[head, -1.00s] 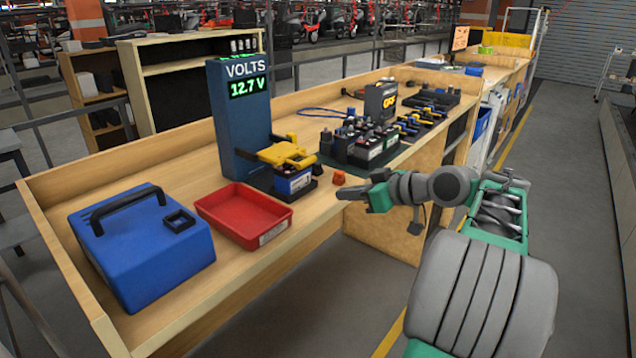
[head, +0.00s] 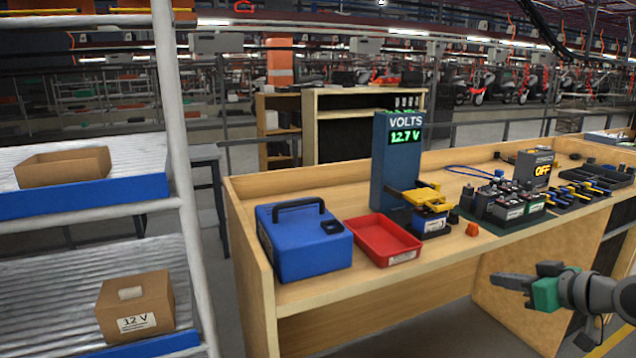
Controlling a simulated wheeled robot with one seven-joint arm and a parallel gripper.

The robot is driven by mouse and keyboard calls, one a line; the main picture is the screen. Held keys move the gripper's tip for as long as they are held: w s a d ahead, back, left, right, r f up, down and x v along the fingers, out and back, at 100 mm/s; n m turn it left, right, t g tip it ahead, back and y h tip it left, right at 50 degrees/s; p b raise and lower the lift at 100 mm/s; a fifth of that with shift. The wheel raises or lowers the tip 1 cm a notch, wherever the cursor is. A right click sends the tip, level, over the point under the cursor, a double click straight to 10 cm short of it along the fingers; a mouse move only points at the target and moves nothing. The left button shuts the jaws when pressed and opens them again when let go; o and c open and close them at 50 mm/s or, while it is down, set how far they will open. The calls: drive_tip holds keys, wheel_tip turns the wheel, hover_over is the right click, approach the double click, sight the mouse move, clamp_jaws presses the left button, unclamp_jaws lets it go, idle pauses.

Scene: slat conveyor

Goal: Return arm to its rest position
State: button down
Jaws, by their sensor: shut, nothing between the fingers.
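My gripper (head: 510,288) is at the lower right of the head view, in front of the wooden workbench's front edge and clear of the bench top. Its fingers point left and are closed together with nothing between them. Part of my arm runs off the right edge of the picture.
A rack at left holds cardboard boxes (head: 137,306).

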drive_tip(key=s+a+f+m+g+h+p, duration=0.15)
drive_tip(key=a+g+p, duration=0.45)
drive_tip(key=a, duration=1.1)
drive_tip(key=s+a+f+m+g+h+p, duration=0.1)
drive_tip(key=s+a+p, duration=0.1)
drive_tip(key=s, duration=0.5)
drive_tip(key=s+a+f+m+g+h+p, duration=0.1)
drive_tip(key=s+a+f+m+h+p, duration=0.1)
drive_tip(key=s, duration=0.6)
drive_tip(key=shift+s+a+g+p, duration=0.25)
drive_tip(key=shift+a+p, duration=0.5)
drive_tip(key=shift+p, duration=0.4)
drive_tip(key=shift+h, duration=0.25)
